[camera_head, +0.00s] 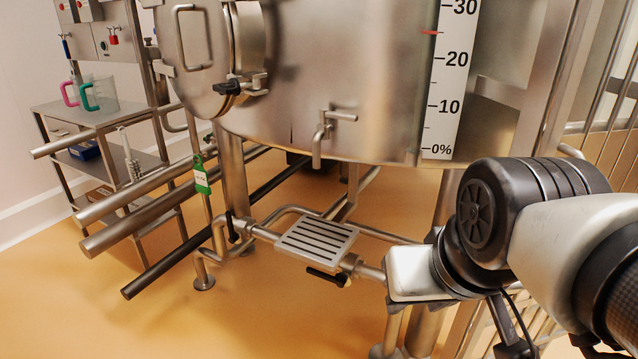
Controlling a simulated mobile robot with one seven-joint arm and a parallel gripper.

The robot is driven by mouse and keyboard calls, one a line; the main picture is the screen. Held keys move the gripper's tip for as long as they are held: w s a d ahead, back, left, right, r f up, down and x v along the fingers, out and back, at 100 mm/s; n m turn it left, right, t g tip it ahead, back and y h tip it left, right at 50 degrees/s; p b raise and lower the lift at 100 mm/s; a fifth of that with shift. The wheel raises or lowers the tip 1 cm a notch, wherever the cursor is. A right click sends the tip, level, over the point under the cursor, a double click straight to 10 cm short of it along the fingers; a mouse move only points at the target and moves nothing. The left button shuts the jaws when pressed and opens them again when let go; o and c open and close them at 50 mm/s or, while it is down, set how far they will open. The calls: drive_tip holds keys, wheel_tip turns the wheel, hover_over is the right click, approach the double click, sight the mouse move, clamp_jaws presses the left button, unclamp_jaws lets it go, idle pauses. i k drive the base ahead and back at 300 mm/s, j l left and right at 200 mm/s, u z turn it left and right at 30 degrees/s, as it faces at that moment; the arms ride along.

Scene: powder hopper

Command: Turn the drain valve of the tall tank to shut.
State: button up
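The big steel tank (375,90) with a percent scale fills the upper middle; I cannot tell whether it is the tall tank of the task. Below it, a black lever valve (326,278) sits by a slotted steel plate; its lever looks roughly in line with the pipe. A second black lever (231,227) on the left of the same pipework stands upright, across the pipe. No label shows which one is the drain valve. My arm comes in from the right, near the pipe's right end. I cannot make out my gripper or its fingers.
The slotted plate (341,234) covers part of the pipework. A small tap (324,132) sticks out of the tank. Thick steel rails (135,218) and a green tag (201,175) are at left. A cart (100,120) with jugs stands behind. Floor at lower left is clear.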

sight(341, 282)
drive_tip(key=u, duration=0.25)
drive_tip(key=i+j+z, duration=0.25)
drive_tip(key=i+j, duration=0.15)
drive_tip(key=k+l, duration=0.4)
drive_tip(key=j, duration=0.55)
drive_tip(key=i+j+u, duration=0.15)
drive_tip(key=j, duration=0.4)
drive_tip(key=i, duration=0.5)
